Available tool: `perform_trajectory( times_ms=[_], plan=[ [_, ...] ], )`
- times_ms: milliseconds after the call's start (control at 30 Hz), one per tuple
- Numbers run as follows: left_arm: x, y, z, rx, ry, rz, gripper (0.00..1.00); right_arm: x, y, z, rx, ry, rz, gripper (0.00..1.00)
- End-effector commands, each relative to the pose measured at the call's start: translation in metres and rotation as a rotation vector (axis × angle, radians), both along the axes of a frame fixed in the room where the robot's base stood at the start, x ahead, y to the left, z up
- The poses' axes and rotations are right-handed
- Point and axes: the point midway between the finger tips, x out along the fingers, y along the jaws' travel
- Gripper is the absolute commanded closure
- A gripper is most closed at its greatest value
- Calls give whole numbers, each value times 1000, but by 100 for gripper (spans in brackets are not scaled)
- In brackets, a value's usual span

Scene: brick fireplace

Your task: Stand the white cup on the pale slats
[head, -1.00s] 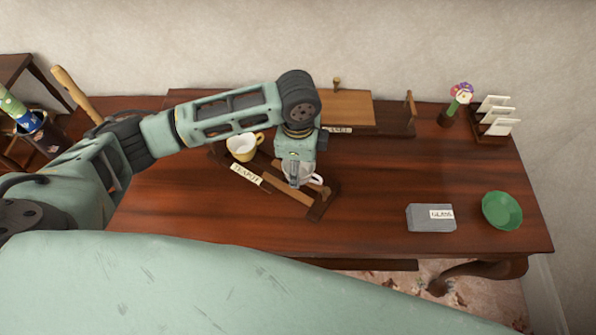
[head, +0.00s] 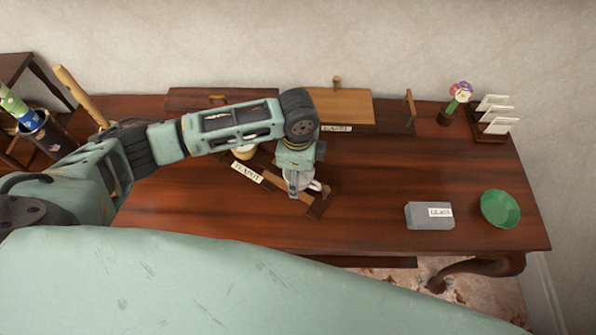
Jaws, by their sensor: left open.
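The white cup (head: 313,186) is mostly hidden under my left gripper (head: 293,190); its rim and handle show to the right of the fingers. My left gripper is open and points down at the cup, its fingers at or over the rim; contact cannot be told. The cup appears upright at the right end of a low wooden stand. Whether the cup's base rests on the slats is hidden. My right gripper is not in view.
A yellow-and-white cup (head: 244,153) on the stand's left part is partly hidden by my arm. Behind is a pale board (head: 345,107) on a dark base. A grey block (head: 429,216), green bowl (head: 500,209), flower pot and card holder stand right. The table's middle right is clear.

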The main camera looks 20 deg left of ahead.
Motion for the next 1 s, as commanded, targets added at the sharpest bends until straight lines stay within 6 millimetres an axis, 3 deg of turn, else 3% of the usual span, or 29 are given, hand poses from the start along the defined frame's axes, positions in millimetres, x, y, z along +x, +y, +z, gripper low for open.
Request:
perform_trajectory(
  times_ms=[367,800,1000],
  plan=[
    [1,0,10,-1,-3,-1,23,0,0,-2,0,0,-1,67],
    [0,0,97,0,-4,0,23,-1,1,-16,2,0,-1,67],
    [-1,0,119,0,0,0,23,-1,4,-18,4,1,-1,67]
  ],
)
